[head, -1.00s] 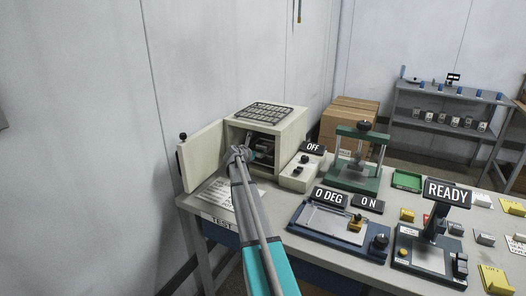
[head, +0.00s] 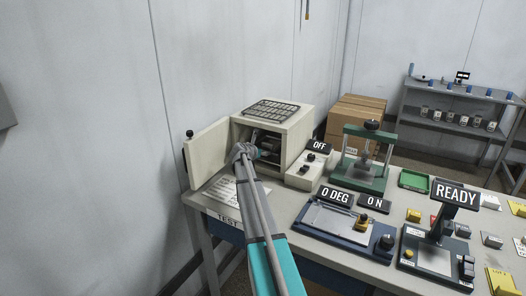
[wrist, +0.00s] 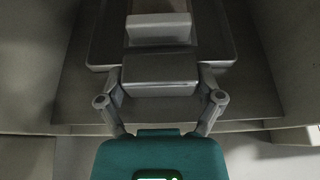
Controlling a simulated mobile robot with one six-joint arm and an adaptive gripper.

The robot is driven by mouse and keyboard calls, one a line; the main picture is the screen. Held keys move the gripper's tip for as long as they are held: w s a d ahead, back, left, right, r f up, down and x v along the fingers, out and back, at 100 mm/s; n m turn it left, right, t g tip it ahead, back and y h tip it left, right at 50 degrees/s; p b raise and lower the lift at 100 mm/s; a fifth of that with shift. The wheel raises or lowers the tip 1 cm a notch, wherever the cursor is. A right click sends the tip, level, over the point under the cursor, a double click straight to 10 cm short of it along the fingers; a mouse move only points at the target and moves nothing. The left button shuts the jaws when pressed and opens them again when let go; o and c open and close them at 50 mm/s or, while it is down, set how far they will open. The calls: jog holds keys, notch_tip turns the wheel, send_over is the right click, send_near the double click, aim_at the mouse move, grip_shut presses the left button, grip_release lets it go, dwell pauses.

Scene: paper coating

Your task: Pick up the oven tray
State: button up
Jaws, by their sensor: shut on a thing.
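The oven (head: 300,131) is a cream box at the back left of the bench, with its door (head: 210,154) swung open to the left. My arm reaches into the opening, and my gripper (head: 262,150) is partly hidden inside. In the wrist view the oven tray (wrist: 92,48) is a grey, shallow, rimmed tray lying on the dark oven floor. A grey block-like handle (wrist: 160,70) stands at its near edge. My gripper (wrist: 160,82) is shut on this handle, one finger on each side. A lighter block stands farther in on the tray.
A control box (head: 305,172) with an OFF sign stands right of the oven. A green press (head: 362,178) and a blue coating plate (head: 340,222) stand farther right. The oven walls are close around my gripper. A paper sheet lies below the door.

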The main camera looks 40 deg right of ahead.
jog(key=shift+a+r+p, duration=0.55)
jog(key=shift+a+p, duration=0.05)
jog(key=shift+p, duration=0.05)
jog(key=d+r+p+v, duration=0.1)
jog(key=p+v, duration=0.2)
jog(key=v, duration=0.6)
jog(key=shift+s+a+r, duration=0.15)
jog(key=shift+s+r, duration=0.25)
jog(key=shift+s, duration=0.05)
jog(key=shift+p+v, duration=1.35)
jog(key=shift+v, duration=1.1)
jog(key=shift+w+a+f, duration=0.2)
jog(key=shift+f, duration=0.05)
